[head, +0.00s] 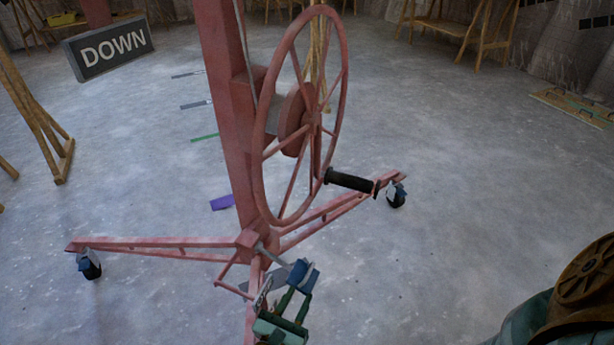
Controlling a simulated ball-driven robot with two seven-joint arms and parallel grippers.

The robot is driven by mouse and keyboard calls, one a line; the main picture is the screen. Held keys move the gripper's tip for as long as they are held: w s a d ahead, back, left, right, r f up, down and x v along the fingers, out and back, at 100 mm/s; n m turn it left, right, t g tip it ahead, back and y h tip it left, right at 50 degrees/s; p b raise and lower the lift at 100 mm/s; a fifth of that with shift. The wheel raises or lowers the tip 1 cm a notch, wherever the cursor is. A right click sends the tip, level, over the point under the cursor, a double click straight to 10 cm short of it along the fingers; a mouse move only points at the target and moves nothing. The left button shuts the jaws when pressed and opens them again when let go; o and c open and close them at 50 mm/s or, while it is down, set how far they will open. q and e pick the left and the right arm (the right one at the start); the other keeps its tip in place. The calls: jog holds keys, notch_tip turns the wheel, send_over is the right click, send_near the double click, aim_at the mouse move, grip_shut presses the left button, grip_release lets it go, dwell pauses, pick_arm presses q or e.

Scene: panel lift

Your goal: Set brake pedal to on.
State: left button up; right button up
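The red panel lift (234,130) stands on legs in the middle of the head view. My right gripper (282,297), with green finger parts, is low at the front of the base, close to the blue block. They overlap in the view, and I cannot tell whether they touch. The pedal's setting cannot be read. My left gripper is out of view.
A large red handwheel (341,75) with a black handle (350,180) stands above the base. Casters sit at the left (90,265) and right (396,194) leg ends. A DOWN sign (108,48) and wooden trestles (45,130) are behind. The floor at right is mostly clear.

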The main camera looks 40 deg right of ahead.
jog(key=shift+v, duration=1.9)
